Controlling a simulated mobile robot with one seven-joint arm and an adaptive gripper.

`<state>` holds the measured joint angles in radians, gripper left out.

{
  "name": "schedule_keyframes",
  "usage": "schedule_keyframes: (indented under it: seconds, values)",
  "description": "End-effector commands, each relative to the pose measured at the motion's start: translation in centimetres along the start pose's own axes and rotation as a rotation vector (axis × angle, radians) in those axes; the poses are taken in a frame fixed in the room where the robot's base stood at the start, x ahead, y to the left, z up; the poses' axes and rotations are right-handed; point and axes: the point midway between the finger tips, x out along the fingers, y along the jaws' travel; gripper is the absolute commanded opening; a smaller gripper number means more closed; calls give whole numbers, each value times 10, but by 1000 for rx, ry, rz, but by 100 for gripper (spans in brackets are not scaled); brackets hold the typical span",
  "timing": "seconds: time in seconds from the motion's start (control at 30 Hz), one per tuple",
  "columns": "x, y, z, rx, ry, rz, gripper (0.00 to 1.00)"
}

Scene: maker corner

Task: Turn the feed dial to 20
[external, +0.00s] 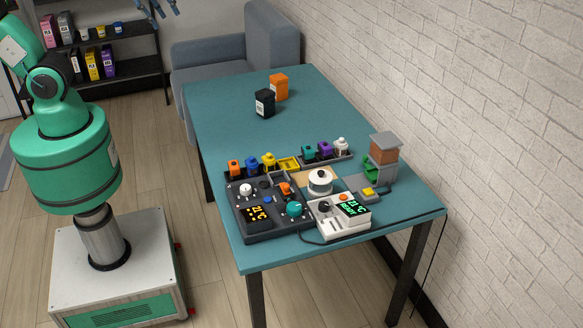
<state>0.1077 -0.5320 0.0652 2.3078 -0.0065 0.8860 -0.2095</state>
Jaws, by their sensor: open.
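Several dials stand near the front of the teal table, and no label that marks one as the feed dial is readable. A dark control panel (276,229) carries a white knob (246,190) and a larger teal knob (294,209). A white control box (345,226) beside it carries a small black knob (324,206). The pointer settings are too small to read. My gripper (158,9) shows at the top edge, partly cut off, open and apparently empty. It is far from the panels.
The teal table (220,115) holds orange (279,87) and black (265,103) containers. Several coloured bottles stand behind the panels. A round white-topped device (320,182) and a grey-roofed dispenser (383,153) stand nearby. A brick wall borders the right. The middle of the table is clear.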

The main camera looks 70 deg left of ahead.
Motion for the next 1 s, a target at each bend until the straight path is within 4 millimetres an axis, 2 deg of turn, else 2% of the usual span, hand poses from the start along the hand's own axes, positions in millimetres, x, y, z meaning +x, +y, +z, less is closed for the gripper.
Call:
schedule_keyframes:
  seconds: [0.2, 0.5, 0.8, 1.0]
  values:
    - [33, 38, -41, -59, -51, 13, 55]
    - [89, 98, -85, -146, -120, 17, 55]
    - [158, 166, -114, -230, -185, 7, 55]
    - [212, 216, -122, -285, -227, -8, 55]
